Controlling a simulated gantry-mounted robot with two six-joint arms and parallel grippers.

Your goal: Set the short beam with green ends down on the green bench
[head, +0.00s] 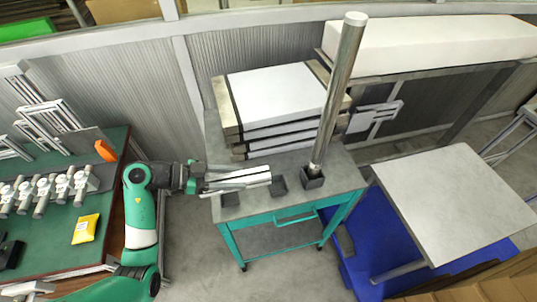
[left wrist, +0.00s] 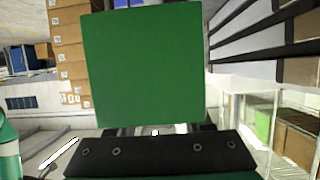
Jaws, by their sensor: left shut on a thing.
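My left gripper (head: 194,178) comes in from the left over the left edge of the grey-topped teal cart. It is shut on the short beam (head: 240,177), a silver bar that points right, above the cart top. In the left wrist view a green square end (left wrist: 143,65) of the beam fills the middle and hides the fingertips; the far end's colour cannot be made out. The green bench (head: 117,141) stands at the left, behind and beside my left arm. My right gripper is not in view.
The bench holds metal frames (head: 60,117), a row of metal fittings (head: 42,190), a yellow packet (head: 86,229) and an orange item (head: 105,151). The teal cart (head: 282,222) carries stacked white slabs (head: 277,95) and a tall upright metal post (head: 338,90). A grey table (head: 455,195) stands right.

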